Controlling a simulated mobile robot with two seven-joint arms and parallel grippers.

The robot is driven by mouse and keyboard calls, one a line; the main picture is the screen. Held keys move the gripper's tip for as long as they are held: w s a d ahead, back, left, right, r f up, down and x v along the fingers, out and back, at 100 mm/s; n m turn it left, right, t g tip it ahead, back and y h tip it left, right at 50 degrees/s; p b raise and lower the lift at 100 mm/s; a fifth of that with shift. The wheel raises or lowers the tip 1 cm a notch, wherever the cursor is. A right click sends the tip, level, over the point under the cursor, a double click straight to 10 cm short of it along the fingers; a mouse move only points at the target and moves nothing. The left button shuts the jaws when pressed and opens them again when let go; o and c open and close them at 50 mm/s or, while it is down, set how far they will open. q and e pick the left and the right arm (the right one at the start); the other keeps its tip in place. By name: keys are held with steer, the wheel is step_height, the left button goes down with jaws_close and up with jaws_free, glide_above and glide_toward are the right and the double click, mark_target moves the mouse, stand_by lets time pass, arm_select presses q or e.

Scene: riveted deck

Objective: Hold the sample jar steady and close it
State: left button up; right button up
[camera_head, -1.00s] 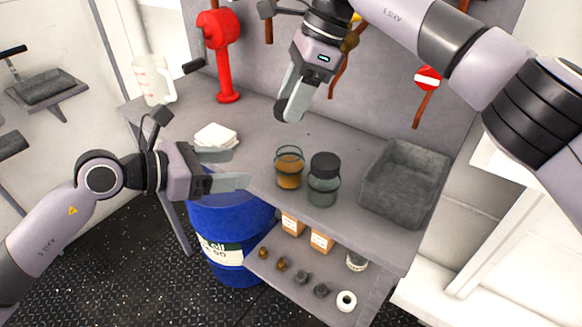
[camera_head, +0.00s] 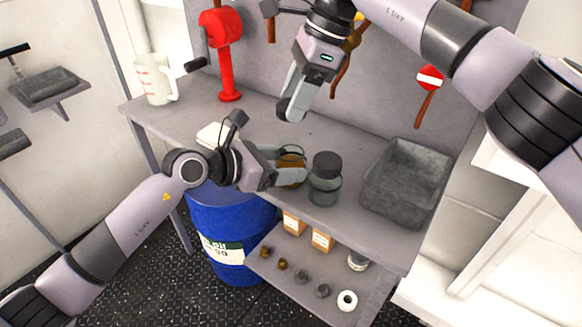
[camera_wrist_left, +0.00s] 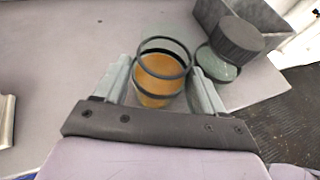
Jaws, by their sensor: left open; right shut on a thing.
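The sample jar (camera_head: 291,160) is an open-topped glass with amber contents, upright on the grey bench; it also shows in the left wrist view (camera_wrist_left: 158,90). My left gripper (camera_head: 288,170) is open, with its fingers on either side of the jar. In the head view its near finger hides part of the jar. My right gripper (camera_head: 297,104) is shut on a dark round lid (camera_head: 284,108), held above the bench, behind the jar. The lid is partly hidden by the fingers.
A second jar (camera_head: 325,184) with a black lid stands close right of the amber jar, near the bench's front edge. A grey bin (camera_head: 400,208) is farther right. A red stand (camera_head: 225,60) and a measuring jug (camera_head: 155,82) stand at the back left.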

arm_select(q)
steer(key=shift+d, duration=0.15)
steer(key=shift+f, duration=0.1)
steer(key=c, duration=1.2)
steer(key=shift+o, duration=0.2)
steer(key=shift+f, duration=0.1)
arm_select(e)
step_height(320, 180, down, 5)
arm_select(q)
steer(key=shift+f, duration=0.1)
arm_select(e)
steer(key=shift+f, duration=0.9)
